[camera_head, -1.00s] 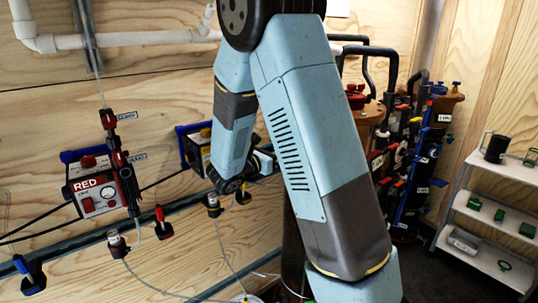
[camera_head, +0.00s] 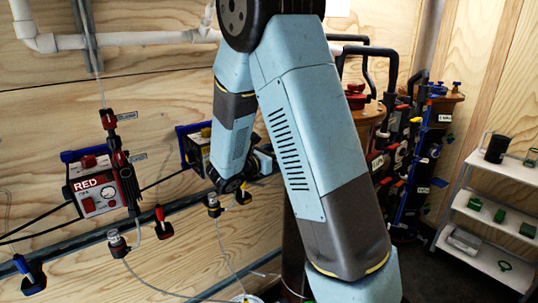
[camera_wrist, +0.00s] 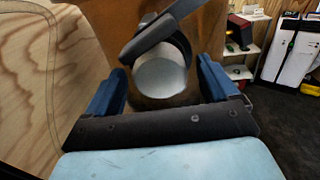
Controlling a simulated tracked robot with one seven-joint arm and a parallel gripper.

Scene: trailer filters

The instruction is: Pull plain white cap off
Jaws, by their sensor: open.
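A plain white round cap (camera_wrist: 160,78) faces me in the wrist view. It sits in front of a brown surface, with a dark curved part around its upper right side and a dark handle-like bar crossing just above it. My gripper (camera_wrist: 161,70) is open, with one blue finger to the left of the cap and the other to the right. Gaps show between the cap and both fingers in the picture. I cannot tell how deep the fingers reach along it. In the head view I cannot make out the cap or my fingers.
A red-labelled box (camera_head: 95,192) hangs on the plywood wall at left. Dark pipes and blue-and-black filter columns (camera_head: 424,165) stand behind my arm. White shelves (camera_head: 487,232) with green items are at right. Dark floor shows in the wrist view (camera_wrist: 285,115).

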